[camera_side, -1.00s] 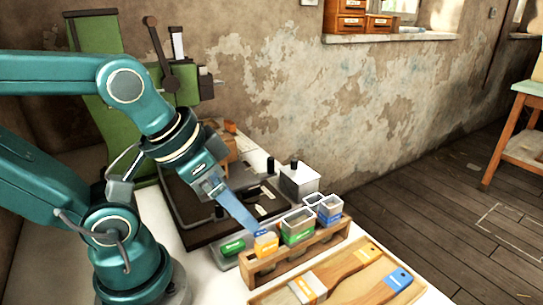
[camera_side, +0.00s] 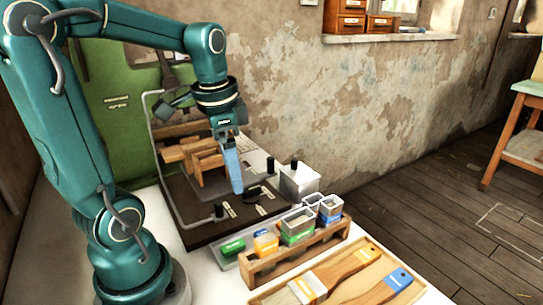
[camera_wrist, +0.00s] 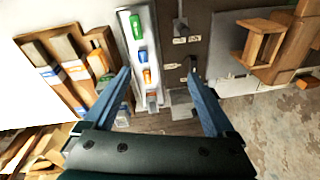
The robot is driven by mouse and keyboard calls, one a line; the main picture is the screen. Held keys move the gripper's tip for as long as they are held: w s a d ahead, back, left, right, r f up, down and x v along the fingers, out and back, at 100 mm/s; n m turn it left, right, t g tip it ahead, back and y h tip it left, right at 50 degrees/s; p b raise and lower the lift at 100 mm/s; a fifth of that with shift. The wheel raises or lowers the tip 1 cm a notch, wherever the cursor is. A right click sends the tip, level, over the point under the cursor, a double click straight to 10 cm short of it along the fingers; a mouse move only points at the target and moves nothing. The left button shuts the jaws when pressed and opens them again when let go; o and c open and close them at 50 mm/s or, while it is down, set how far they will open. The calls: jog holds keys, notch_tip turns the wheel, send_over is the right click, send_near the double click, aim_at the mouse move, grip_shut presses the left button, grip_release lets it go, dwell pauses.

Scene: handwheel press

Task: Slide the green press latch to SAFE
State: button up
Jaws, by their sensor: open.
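The green latch (camera_side: 232,247) is a small green block at the near left end of a grey strip (camera_side: 225,263), in front of the dark press base (camera_side: 203,234). In the wrist view the green latch (camera_wrist: 136,27) is at the top of the strip, with a blue and an orange block below it. My gripper (camera_side: 237,190) points down over the dark base, behind the strip and apart from the latch. In the wrist view my gripper (camera_wrist: 158,73) has its two blue fingers spread with nothing held between them. The latch's labels are too small to read.
A wooden rack (camera_side: 300,256) with several coloured containers stands in front of the strip. A wooden tray (camera_side: 345,275) with brushes lies nearer. Wooden blocks (camera_side: 205,160) stand behind my gripper, and a grey box (camera_side: 299,182) stands at the right.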

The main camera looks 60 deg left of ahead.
aim_at(218, 203)
jog(key=a+f, duration=0.1)
jog(key=a, duration=0.1)
jog(key=a+n+g, duration=0.1)
jog(key=s+a+f+n, duration=0.1)
jog(key=a, duration=0.1)
jog(key=shift+a+f+g+h, duration=0.3)
jog(key=shift+f+h, duration=0.05)
jog(key=shift+h, duration=0.05)
jog(key=shift+s+a+f+n, duration=0.15)
jog(key=shift+s+f+n, duration=0.05)
jog(key=shift+n, duration=0.1)
notch_tip(218, 203, down, 10)
jog(key=shift+r, duration=0.15)
grip_shut()
